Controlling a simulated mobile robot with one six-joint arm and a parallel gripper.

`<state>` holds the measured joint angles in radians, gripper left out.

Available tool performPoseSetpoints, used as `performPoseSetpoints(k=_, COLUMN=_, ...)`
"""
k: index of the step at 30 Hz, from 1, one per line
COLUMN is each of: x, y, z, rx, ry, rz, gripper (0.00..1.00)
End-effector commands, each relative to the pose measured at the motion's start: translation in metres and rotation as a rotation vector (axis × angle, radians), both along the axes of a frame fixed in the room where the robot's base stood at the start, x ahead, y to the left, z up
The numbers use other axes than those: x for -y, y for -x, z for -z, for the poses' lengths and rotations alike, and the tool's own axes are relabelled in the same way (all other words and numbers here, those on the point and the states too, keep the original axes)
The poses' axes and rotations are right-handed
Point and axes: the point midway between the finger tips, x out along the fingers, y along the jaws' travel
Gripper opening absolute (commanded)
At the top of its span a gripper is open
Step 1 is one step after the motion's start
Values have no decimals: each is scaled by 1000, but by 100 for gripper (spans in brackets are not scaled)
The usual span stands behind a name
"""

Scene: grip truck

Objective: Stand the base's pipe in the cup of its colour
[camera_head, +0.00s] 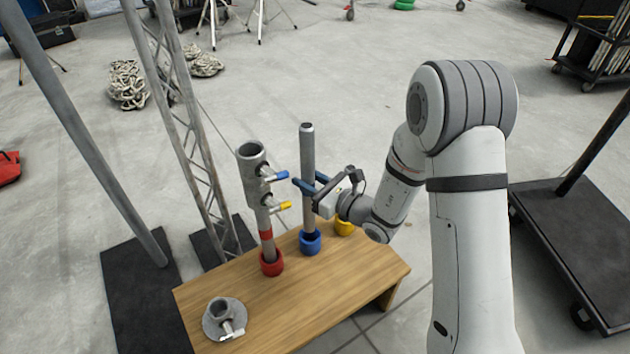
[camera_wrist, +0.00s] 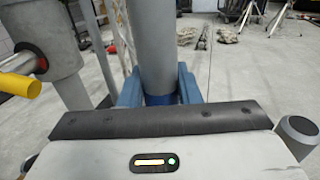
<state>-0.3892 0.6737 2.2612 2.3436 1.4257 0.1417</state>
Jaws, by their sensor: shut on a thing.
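My gripper (camera_head: 309,184) is shut on a tall grey pipe (camera_head: 307,150) around its middle. The pipe is upright, and its lower end meets the blue cup (camera_head: 310,243); whether it rests on the cup's bottom is hidden. In the wrist view, the blue fingers of my gripper (camera_wrist: 159,90) flank the pipe (camera_wrist: 155,45), with a blue band (camera_wrist: 160,100) showing between them. The grey round base (camera_head: 213,325) with a short socket lies at the table's front left, with no pipe in it. The red cup (camera_head: 271,264) holds another pipe. The yellow cup (camera_head: 344,229) is partly hidden behind my wrist.
The red-banded pipe (camera_head: 265,222) left of my gripper carries a wide grey sleeve (camera_head: 255,178) with blue and yellow handles reaching toward the held pipe. The wooden table (camera_head: 335,290) is clear at its front right. A lattice truss (camera_head: 185,115) stands behind left.

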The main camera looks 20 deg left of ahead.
Motion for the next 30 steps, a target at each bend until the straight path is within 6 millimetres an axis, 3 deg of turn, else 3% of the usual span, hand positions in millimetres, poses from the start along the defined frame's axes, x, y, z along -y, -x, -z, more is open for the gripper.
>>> performPoseSetpoints(k=30, x=1, y=1, z=28, rx=-4, ry=-2, rz=-1, gripper=0)
